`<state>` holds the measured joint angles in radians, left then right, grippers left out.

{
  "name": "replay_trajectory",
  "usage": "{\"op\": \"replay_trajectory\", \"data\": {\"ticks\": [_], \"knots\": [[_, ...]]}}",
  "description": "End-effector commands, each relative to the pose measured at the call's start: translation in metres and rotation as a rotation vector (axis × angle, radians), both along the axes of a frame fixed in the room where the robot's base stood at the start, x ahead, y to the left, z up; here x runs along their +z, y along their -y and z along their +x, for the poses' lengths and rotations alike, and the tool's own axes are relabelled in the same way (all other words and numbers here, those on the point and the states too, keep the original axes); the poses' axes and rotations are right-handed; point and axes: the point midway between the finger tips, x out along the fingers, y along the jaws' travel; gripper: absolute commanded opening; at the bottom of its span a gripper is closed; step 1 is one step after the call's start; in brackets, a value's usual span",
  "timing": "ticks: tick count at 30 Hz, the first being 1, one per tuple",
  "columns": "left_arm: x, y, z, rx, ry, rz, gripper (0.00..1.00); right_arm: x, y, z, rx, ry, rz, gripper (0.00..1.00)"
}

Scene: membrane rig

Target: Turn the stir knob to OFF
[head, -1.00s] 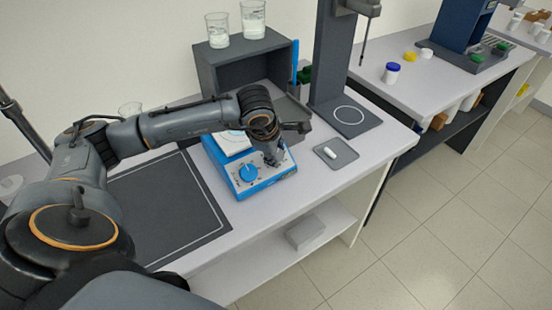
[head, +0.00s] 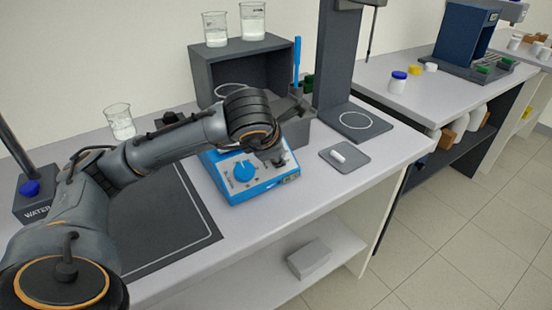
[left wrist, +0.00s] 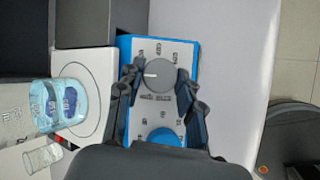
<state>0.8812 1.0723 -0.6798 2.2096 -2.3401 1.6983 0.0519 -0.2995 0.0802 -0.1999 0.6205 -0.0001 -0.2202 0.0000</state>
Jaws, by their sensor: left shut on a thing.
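The blue stirrer unit (head: 262,187) stands on the bench, its white top plate (left wrist: 83,95) at the left in the left wrist view. Its front panel has a grey knob (left wrist: 153,73) and a blue knob (head: 244,172), which also shows in the left wrist view (left wrist: 165,137). The grey knob has a white pointer line directed left in that view. The printed labels are too small to read. My left gripper (head: 276,160) is at the panel, its two fingers (left wrist: 156,88) shut on the grey knob from both sides. My right gripper is out of view.
A dark shelf box (head: 205,72) with two beakers on top stands behind the unit. A grey tray (head: 357,157) with a white piece lies right of it. A dark mat (head: 150,235) lies left, with a beaker (head: 119,121) behind it.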

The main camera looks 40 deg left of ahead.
Motion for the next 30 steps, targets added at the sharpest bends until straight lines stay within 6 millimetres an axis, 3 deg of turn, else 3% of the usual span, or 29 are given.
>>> {"op": "replay_trajectory", "data": {"ticks": [14, 15, 17, 30], "knots": [[-0.0009, 0.0002, -0.0006, 0.011, 0.003, -0.003, 0.05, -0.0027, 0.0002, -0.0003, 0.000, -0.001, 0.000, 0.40], [-0.0009, 0.0002, -0.0006, 0.011, 0.003, -0.003, 0.45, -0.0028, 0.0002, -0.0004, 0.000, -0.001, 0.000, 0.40], [-0.0008, 0.0001, -0.0005, 0.011, 0.003, -0.003, 0.57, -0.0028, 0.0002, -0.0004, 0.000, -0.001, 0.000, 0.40], [0.0074, 0.0024, -0.0049, 0.009, 0.009, -0.004, 0.60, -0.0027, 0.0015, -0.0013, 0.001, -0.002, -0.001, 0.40]]}}
